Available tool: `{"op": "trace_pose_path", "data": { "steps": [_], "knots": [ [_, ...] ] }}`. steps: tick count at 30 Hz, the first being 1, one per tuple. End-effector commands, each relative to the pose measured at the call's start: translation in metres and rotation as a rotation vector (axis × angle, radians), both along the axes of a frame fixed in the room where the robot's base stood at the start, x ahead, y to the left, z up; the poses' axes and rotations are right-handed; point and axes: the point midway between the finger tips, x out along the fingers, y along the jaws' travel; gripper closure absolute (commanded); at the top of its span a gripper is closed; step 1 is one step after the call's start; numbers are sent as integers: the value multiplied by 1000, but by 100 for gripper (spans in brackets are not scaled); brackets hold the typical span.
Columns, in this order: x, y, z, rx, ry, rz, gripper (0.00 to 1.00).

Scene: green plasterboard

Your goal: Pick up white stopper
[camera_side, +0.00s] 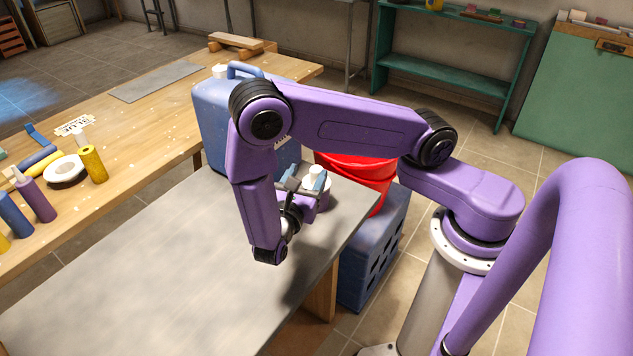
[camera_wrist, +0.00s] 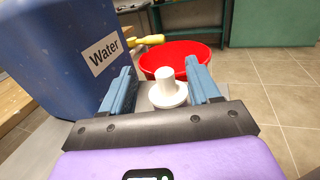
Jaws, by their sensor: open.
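My gripper (camera_wrist: 160,84) is open, with one blue finger on each side of the stopper in the wrist view. No contact between the fingers and the stopper is visible. In the side view my gripper (camera_side: 305,185) is low over the table near its right edge, and its fingers point toward the stopper.
A red tub (camera_wrist: 190,51) is just beyond the stopper, past the table edge. A blue crate (camera_side: 372,250) is below. The grey tabletop (camera_side: 150,270) is clear toward the front.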

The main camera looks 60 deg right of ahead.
Motion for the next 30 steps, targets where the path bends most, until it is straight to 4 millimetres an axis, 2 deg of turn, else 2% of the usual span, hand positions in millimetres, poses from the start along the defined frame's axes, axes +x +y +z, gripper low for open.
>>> {"op": "trace_pose_path", "data": {
  "steps": [11,20,30],
  "knots": [
    [0,-1,-51,1,0,-1,39],
    [6,-22,-50,2,1,-4,39],
    [19,-66,-50,2,0,-4,39]
  ]
}}
